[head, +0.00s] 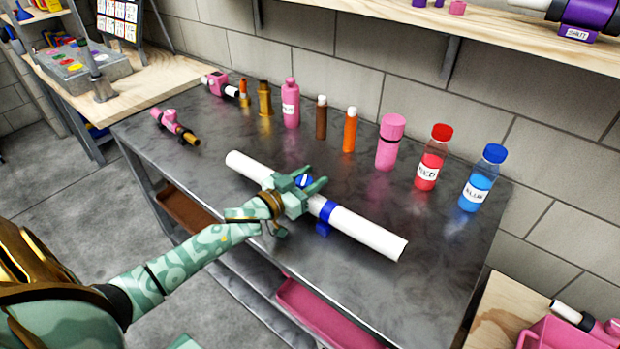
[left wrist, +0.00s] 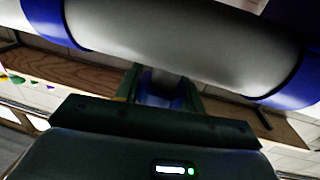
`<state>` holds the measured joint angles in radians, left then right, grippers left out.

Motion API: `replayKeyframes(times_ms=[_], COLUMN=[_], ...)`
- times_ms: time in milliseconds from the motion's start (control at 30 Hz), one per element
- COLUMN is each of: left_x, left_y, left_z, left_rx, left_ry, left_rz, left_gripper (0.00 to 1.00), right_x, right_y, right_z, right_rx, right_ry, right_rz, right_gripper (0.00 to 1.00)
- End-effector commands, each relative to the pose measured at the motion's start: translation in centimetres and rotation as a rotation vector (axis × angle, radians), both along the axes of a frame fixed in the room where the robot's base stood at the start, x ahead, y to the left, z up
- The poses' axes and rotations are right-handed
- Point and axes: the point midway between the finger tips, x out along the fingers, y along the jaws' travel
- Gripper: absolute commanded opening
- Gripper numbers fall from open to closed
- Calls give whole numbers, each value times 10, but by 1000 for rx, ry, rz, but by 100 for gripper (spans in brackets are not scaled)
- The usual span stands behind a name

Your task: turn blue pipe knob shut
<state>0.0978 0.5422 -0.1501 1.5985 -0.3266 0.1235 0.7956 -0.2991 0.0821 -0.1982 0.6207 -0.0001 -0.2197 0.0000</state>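A white pipe (head: 368,230) with blue bands lies diagonally across the dark metal table. Its blue knob (head: 304,181), with a pale mark on top, is near the pipe's middle. My left gripper (head: 316,178) is at the pipe, its two fingers apart on either side of the knob. In the left wrist view the pipe (left wrist: 180,35) crosses the top, and a bluish part (left wrist: 162,88) shows between the fingers. Whether the fingers press on the knob is unclear. The gripper hides part of the pipe and knob. My right gripper is not in view.
Along the table's back stand several bottles, including a red one (head: 433,158), a blue one (head: 482,178) and a pink one (head: 390,142). A pink fitting (head: 174,126) lies at the table's left. A wooden shelf (head: 500,32) hangs above. The table is clear right of the pipe.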

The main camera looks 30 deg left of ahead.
Motion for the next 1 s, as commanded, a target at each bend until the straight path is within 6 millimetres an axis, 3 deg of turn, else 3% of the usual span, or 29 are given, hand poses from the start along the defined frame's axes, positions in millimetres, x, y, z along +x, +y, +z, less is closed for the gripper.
replayKeyframes(times_ms=[233, 367, 600, 933, 967, 1000], left_x=[0, 0, -2, -4, -4, -4], left_y=[-1, -1, -6, -7, -7, -7], left_z=[2, 2, -3, -1, -1, -1], left_rx=[6, 10, 4, 0, 1, 0], left_ry=[0, -1, 0, 2, 2, 1], left_rz=[-49, -186, -402, -429, -429, -429], left_gripper=[16, 16, 16, 16, 42, 53], right_x=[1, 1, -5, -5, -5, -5], right_y=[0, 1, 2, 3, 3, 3], right_z=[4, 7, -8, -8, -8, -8], right_rx=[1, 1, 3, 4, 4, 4], right_ry=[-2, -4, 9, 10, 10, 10], right_rz=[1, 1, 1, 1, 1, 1], right_gripper=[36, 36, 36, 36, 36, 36])
